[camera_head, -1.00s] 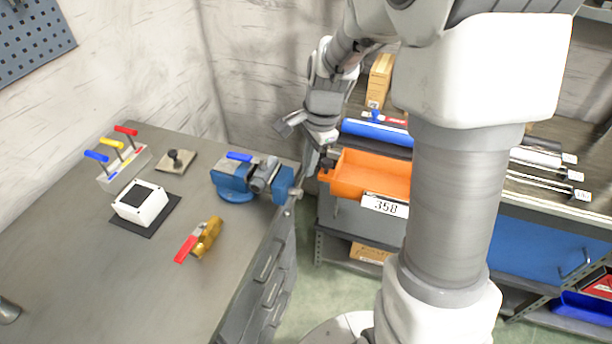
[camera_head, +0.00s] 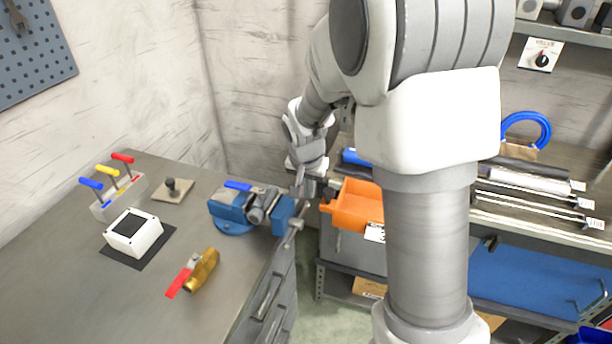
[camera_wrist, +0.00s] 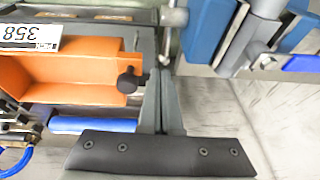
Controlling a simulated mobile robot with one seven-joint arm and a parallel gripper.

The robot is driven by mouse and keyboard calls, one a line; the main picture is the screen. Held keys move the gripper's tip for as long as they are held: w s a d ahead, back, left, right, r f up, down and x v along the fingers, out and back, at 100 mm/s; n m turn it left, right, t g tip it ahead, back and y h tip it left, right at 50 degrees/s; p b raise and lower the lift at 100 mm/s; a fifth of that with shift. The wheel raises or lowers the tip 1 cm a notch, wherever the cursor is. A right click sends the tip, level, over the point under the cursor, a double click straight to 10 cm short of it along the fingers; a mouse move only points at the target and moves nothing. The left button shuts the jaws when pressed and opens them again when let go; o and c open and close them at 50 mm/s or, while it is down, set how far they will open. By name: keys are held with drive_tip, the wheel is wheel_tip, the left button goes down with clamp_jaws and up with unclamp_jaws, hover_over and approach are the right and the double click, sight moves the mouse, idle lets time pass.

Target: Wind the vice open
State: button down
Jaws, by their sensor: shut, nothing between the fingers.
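The blue vice (camera_head: 232,212) stands at the right end of the grey bench, with a grey part between its jaws. Its silver handle bar (camera_head: 293,230) hangs at the right end, past the bench edge. My gripper (camera_head: 304,197) is just right of the vice, close above the handle end. In the wrist view my gripper (camera_wrist: 161,78) is shut and empty, its fingers together. The silver bar (camera_wrist: 173,17) lies just beyond the fingertips, apart from them in the picture. The blue vice (camera_wrist: 211,28) fills the upper right there. Contact with the bar cannot be told.
An orange bin (camera_head: 355,206) sits close right of my gripper. A black knob (camera_wrist: 130,80) is beside my fingers. The bench also holds a brass valve (camera_head: 203,270), a white box (camera_head: 134,235) and a lever block (camera_head: 118,198). The bench front is clear.

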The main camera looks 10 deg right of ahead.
sight(308, 204)
drive_tip(key=shift+w+a+f, duration=0.15)
drive_tip(key=shift+f, duration=0.8)
drive_tip(key=shift+w+a+f, duration=0.15)
drive_tip(key=shift+f, duration=0.8)
drive_tip(key=shift+d+p, duration=0.1)
drive_tip(key=shift+p, duration=0.25)
drive_tip(key=shift+w+f+g+y+p, duration=0.2)
drive_tip(key=shift+g+y+p, duration=0.2)
drive_tip(key=shift+g+p, duration=0.55)
drive_tip(key=p, duration=0.1)
drive_tip(key=g+y+p, duration=0.1)
drive_tip(key=shift+w+d+f+p, duration=0.2)
drive_tip(key=shift+f+p, duration=0.1)
drive_tip(key=shift+f, duration=0.1)
drive_tip(key=shift+w+d+f+g+y, duration=0.1)
drive_tip(key=shift+w+f+g+y, duration=0.05)
drive_tip(key=shift+f+g+y, duration=0.35)
drive_tip(key=shift+w+f+b, duration=0.1)
drive_tip(key=shift+f+b, duration=0.3)
drive_tip(key=shift+f, duration=0.4)
